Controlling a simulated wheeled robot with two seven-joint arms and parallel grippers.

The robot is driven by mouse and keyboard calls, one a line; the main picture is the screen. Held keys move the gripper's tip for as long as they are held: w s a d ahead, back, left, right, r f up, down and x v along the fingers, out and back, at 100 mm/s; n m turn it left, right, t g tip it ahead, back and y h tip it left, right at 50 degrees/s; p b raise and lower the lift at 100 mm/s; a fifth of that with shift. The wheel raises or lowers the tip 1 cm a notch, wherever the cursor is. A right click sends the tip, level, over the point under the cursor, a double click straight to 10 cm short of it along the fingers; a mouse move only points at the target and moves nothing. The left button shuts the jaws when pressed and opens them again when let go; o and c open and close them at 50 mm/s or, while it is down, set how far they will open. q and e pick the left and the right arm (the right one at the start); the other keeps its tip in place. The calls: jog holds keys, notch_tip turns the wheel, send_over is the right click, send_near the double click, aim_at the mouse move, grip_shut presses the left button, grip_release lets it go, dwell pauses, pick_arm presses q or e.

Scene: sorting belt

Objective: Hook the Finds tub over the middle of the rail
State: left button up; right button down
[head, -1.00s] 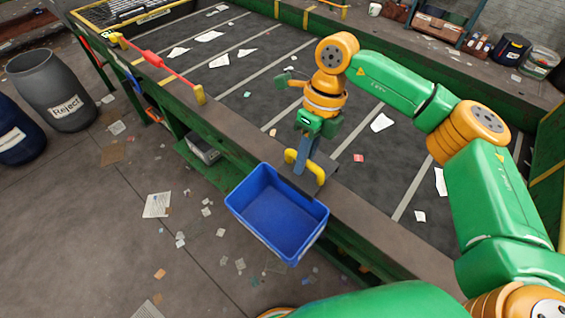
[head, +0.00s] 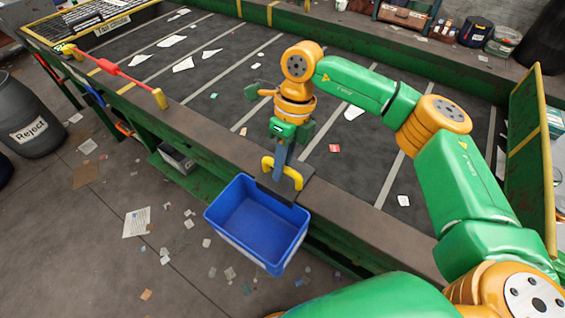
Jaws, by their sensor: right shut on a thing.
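The blue tub (head: 258,222) is at the near side of the rail (head: 345,218), with its open top facing up and nothing seen inside. A pale label strip on its near side is too small to read. At its rail side are a yellow handle (head: 296,178) and a dark plate that appears to lie over the rail's top; whether it bears on the rail cannot be told. My right gripper (head: 282,168) points down, shut on the tub's handle. Its fingertips are partly hidden by the handle. My left gripper is out of view.
A red bar (head: 112,69) between yellow posts stands on the rail to the left. The dark belt (head: 235,85) with scattered scraps lies behind the rail. A grey Reject barrel (head: 27,118) stands on the floor at left. The rail between bar and tub is clear.

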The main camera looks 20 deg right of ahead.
jog(key=shift+s+f, duration=0.15)
jog(key=shift+f, duration=0.05)
jog(key=c, duration=1.2)
grip_release()
jog(key=o, duration=0.3)
jog(key=shift+o, duration=0.8)
jog(key=shift+w, duration=0.2)
jog(key=o, duration=0.7)
jog(key=shift+o, duration=0.2)
jog(key=shift+r, duration=0.1)
jog(key=shift+r+p, duration=1.15)
jog(key=shift+r, duration=0.3)
